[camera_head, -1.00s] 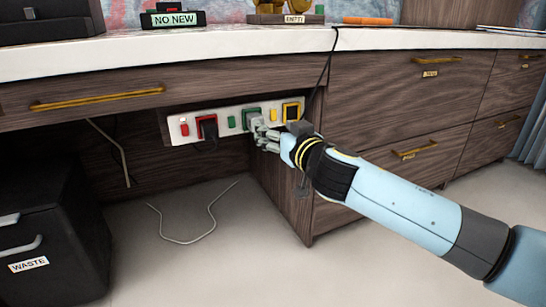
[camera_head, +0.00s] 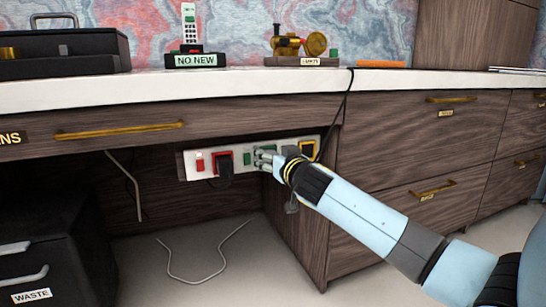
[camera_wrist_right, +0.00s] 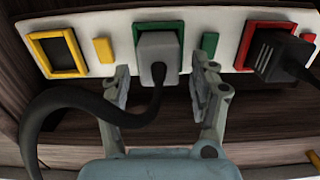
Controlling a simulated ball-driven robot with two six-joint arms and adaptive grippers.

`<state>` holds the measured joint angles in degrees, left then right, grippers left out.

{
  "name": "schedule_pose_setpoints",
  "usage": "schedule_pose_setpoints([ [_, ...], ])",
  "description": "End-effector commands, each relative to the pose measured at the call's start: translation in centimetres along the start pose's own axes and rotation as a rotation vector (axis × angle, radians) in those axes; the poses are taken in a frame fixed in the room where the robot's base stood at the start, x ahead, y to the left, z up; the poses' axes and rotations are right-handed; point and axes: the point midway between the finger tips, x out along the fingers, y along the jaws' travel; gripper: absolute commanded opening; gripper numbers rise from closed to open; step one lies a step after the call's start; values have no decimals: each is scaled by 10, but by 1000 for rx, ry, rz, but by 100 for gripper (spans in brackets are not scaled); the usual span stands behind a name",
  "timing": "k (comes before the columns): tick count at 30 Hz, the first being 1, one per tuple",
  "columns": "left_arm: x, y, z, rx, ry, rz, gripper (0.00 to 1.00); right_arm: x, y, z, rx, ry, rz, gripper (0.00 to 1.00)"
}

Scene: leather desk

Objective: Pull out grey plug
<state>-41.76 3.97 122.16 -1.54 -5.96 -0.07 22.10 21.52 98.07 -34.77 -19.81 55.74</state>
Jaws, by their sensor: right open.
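The grey plug (camera_wrist_right: 158,58) sits in the green-framed socket (camera_wrist_right: 177,30) of the white socket panel (camera_wrist_right: 211,18). A dark cable runs from the plug and curves to the left in the wrist view. My right gripper (camera_head: 263,158) is at the panel, with its open fingers on either side of the plug. In the wrist view a gap shows between each finger and the plug; contact is not visible. In the head view the gripper hides most of the plug. My left gripper is not in view.
A black plug (camera_wrist_right: 280,52) sits in the red-framed socket, one place over. The yellow-framed socket (camera_wrist_right: 57,55) is empty. Small coloured switches stand between the sockets. The desk top (camera_head: 240,83) overhangs the panel, and a drawer cabinet (camera_head: 400,140) stands to the right.

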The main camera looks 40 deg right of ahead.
Motion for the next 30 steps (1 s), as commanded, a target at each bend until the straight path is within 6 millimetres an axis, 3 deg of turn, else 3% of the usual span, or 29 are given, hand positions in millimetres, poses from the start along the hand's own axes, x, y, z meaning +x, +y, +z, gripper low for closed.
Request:
schedule_pose_setpoints([
  [4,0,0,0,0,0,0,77,0,0,0,0,0,0,60],
  [17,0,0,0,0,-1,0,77,0,0,0,0,0,0,4],
  [18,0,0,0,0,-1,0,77,0,0,0,0,0,0,32],
  [25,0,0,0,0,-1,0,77,-1,0,0,0,0,0,2],
  [30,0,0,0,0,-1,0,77,-1,0,0,0,0,0,0],
])
